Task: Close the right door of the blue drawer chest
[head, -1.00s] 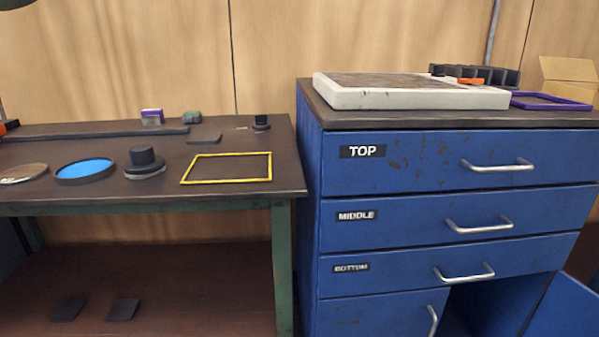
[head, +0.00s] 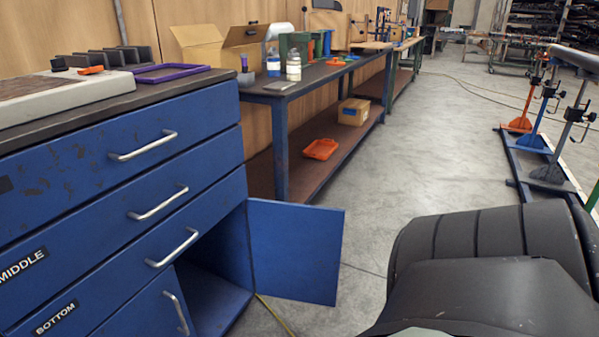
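The blue drawer chest (head: 75,175) stands at the left of the head view, with its drawers shut. Its right door (head: 297,252) is swung wide open, sticking out to the right of the chest. The lower compartment (head: 222,290) behind it is partly visible. The left door (head: 150,308), with a vertical silver handle, is shut. A dark, rounded part of my arm fills the lower right, apart from the open door in the picture. Neither of my grippers shows.
A workbench (head: 283,140) with a cardboard box (head: 215,50) and bottles stands behind the chest. An orange tray (head: 320,149) and small carton (head: 353,112) sit on its lower shelf. Bare concrete floor (head: 420,165) lies right of the door. Pipe stands (head: 560,125) are at the far right.

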